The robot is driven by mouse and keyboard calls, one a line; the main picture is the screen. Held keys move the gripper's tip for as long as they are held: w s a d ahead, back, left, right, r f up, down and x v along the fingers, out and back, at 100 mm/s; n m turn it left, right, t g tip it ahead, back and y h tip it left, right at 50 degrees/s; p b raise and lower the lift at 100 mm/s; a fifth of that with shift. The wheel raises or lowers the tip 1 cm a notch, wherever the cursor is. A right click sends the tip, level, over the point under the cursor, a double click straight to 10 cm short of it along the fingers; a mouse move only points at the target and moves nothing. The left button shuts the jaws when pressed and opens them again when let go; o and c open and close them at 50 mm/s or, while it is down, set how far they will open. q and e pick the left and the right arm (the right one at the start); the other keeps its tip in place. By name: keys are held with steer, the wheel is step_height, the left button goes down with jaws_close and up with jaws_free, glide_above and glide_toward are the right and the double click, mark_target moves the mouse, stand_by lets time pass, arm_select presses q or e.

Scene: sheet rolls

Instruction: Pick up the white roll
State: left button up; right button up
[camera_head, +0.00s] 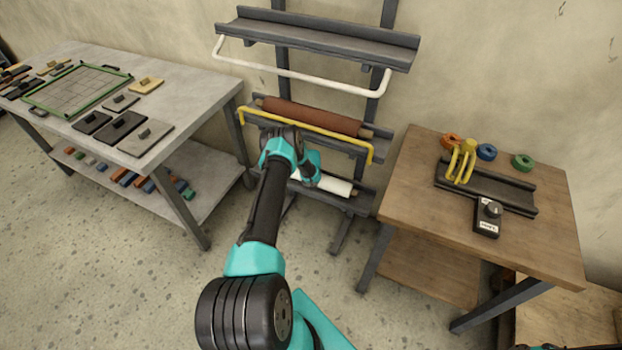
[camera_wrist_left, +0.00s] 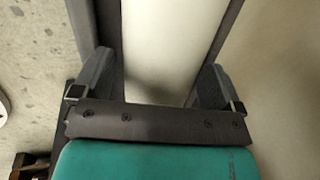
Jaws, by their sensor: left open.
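The white roll (camera_head: 328,184) lies in the lowest tray of the rack, partly hidden behind my left arm in the head view. My left gripper (camera_head: 311,170) is over this roll, and its fingertips are hard to make out there. In the left wrist view the white roll (camera_wrist_left: 165,45) runs lengthwise between the two open fingers of my left gripper (camera_wrist_left: 156,72). Whether the fingers touch the roll cannot be told. My right gripper is not in view.
Above it, a brown roll (camera_head: 312,116) lies on the middle shelf behind a yellow bar (camera_head: 310,130). A white bar (camera_head: 300,76) hangs under the top shelf (camera_head: 320,38). A wooden table (camera_head: 410,190) stands right, a grey table (camera_head: 190,85) left.

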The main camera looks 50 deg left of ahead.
arm_select(q)
steer(key=c, duration=1.3)
steer(key=shift+r, duration=0.1)
steer(key=shift+c, duration=0.2)
steer(key=shift+a+r, duration=0.1)
steer(key=shift+r, duration=1.45)
steer(key=shift+s+r, duration=0.1)
steer(key=shift+r, duration=0.15)
steer(key=s+d+r, duration=0.1)
steer(key=s+d, duration=0.9)
steer(key=d, duration=0.2)
steer(key=shift+s+r, duration=0.15)
